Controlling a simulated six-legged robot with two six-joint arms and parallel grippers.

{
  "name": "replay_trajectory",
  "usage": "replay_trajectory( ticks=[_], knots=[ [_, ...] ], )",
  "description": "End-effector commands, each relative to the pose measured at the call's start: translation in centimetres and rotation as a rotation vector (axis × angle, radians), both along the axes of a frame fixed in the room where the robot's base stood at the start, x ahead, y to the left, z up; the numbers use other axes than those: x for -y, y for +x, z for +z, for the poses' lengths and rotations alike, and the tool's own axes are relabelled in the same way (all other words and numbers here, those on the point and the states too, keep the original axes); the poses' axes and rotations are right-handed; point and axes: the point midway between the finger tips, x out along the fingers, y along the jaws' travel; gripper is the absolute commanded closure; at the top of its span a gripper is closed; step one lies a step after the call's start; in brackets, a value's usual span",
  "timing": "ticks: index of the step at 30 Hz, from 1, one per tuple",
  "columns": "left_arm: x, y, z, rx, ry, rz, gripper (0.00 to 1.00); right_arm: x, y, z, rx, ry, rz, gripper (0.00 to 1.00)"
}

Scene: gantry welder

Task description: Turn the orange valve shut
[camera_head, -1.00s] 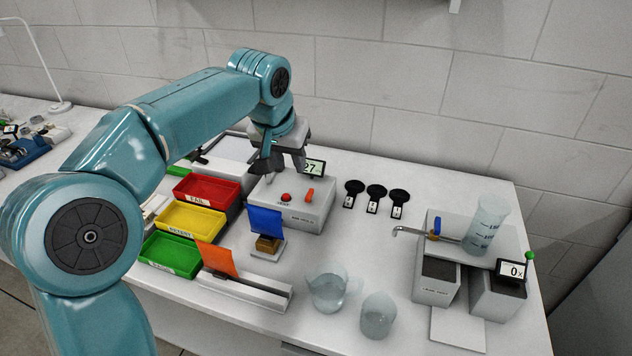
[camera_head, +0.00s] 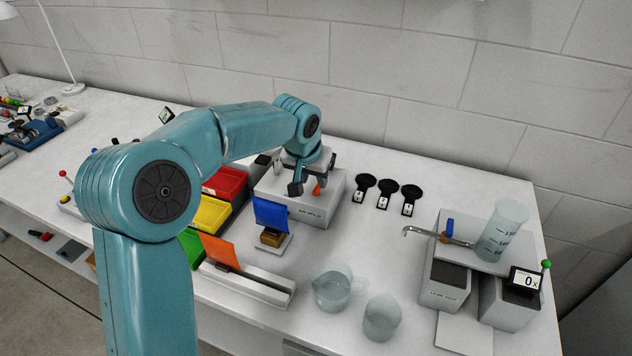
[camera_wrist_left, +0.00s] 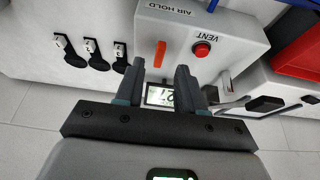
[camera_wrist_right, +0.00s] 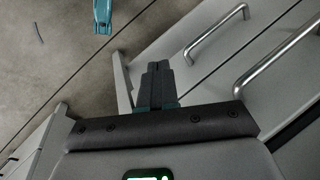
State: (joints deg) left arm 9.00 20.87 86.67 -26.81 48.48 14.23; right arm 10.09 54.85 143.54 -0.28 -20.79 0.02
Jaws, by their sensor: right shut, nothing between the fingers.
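The orange valve (camera_head: 317,189) is a small lever on top of a light grey box (camera_head: 312,215). In the left wrist view the orange lever (camera_wrist_left: 160,54) lies beside the printed words AIR HOLD. My left gripper (camera_head: 309,184) is above the box, close to the lever, and partly covers the box top. In its wrist view the left gripper (camera_wrist_left: 160,72) is open, with the lever just beyond the gap between its fingertips; no contact shows. My right gripper (camera_wrist_right: 158,65) is shut and empty, away from the box, near drawer fronts.
A red VENT button (camera_wrist_left: 202,49) sits beside the lever, and a small display (camera_wrist_left: 160,95) stands at the box's back. A blue flag block (camera_head: 271,212) and coloured trays (camera_head: 212,213) stand close by. Black discs (camera_head: 384,187) lie right of the box. Two beakers (camera_head: 333,291) stand in front.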

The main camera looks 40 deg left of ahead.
Motion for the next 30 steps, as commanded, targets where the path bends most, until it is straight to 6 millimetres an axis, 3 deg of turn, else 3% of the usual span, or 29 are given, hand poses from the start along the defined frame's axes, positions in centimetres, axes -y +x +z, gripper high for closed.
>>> replay_trajectory(
  ticks=[6, 17, 21, 30],
  knots=[
    [-0.2, 1.3, -2.8, -0.002, -0.001, 0.001, 0.62, 0.0, 0.0, 0.1, 0.001, 0.000, 0.000, 1.00],
    [-0.3, 1.7, -3.4, -0.001, -0.001, 0.001, 0.62, 0.0, 0.0, 0.1, 0.000, 0.000, 0.000, 1.00],
    [-0.3, 1.6, -3.3, -0.001, -0.001, 0.001, 1.00, 0.0, 0.0, 0.1, 0.001, 0.000, 0.000, 1.00],
    [-0.3, 1.6, -3.3, -0.001, 0.000, 0.010, 1.00, 0.0, 0.0, 0.0, 0.001, 0.000, 0.000, 1.00]
  ],
)
